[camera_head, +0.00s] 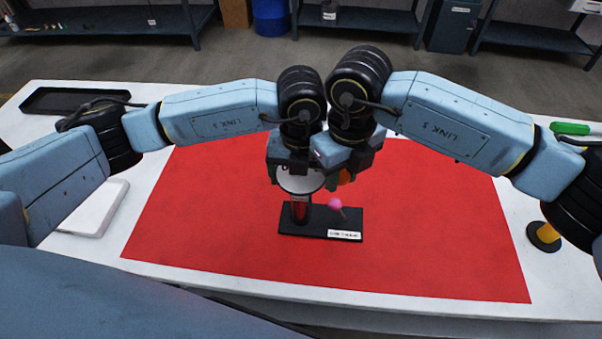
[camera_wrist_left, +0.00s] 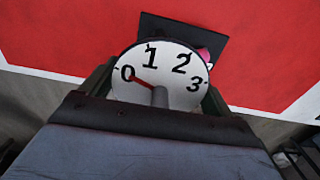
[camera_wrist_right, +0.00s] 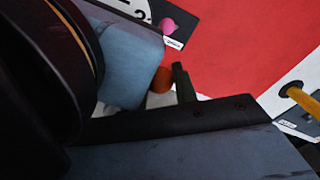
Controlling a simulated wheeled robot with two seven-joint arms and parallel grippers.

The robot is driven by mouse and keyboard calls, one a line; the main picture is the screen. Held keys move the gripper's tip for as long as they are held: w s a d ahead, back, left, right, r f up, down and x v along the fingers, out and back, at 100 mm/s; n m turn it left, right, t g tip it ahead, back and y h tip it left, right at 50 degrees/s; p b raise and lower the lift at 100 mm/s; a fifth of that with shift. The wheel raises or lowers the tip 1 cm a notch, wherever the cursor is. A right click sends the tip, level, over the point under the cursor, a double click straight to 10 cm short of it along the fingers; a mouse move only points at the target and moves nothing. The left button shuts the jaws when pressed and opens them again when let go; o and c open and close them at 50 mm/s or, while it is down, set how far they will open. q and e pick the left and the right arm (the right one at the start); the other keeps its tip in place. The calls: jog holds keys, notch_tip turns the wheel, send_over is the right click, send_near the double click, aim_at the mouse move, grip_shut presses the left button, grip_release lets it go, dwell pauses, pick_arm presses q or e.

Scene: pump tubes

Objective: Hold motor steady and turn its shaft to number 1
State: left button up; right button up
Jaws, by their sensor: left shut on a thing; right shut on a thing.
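The motor's white dial (camera_head: 300,181) faces up in the head view above a red cylinder (camera_head: 300,209). In the left wrist view the dial (camera_wrist_left: 177,62) shows 0, 1, 2 and 3, and its red needle (camera_wrist_left: 143,82) points at 0. My left gripper (camera_head: 296,166) is shut on the motor, with its fingers on both sides of the dial. My right gripper (camera_head: 345,170) is close beside it, shut on an orange knob (camera_head: 345,177). The knob also shows in the right wrist view (camera_wrist_right: 162,80). The grip on it is partly hidden by my wrists.
A black base plate (camera_head: 312,231) with a label and a pink ball (camera_head: 335,203) stands on the red mat (camera_head: 210,225). A yellow-handled tool (camera_head: 547,234) stands at the right, and a black tray (camera_head: 68,99) lies at the far left.

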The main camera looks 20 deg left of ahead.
pick_arm(q)
jog(key=shift+r, duration=0.1)
pick_arm(e)
jog(key=shift+f, duration=0.15)
jog(key=shift+s+a+f+m, duration=0.1)
jog(key=shift+s+m, duration=0.5)
jog(key=shift+m, duration=0.2)
jog(key=shift+s, duration=0.1)
jog(key=shift+s+a+m, duration=0.15)
jog(key=shift+s+m, duration=0.35)
jog(key=shift+m, duration=0.3)
jog(key=shift+s+a+m, duration=0.25)
jog(key=shift+s+m, duration=0.25)
jog(key=shift+m, duration=0.3)
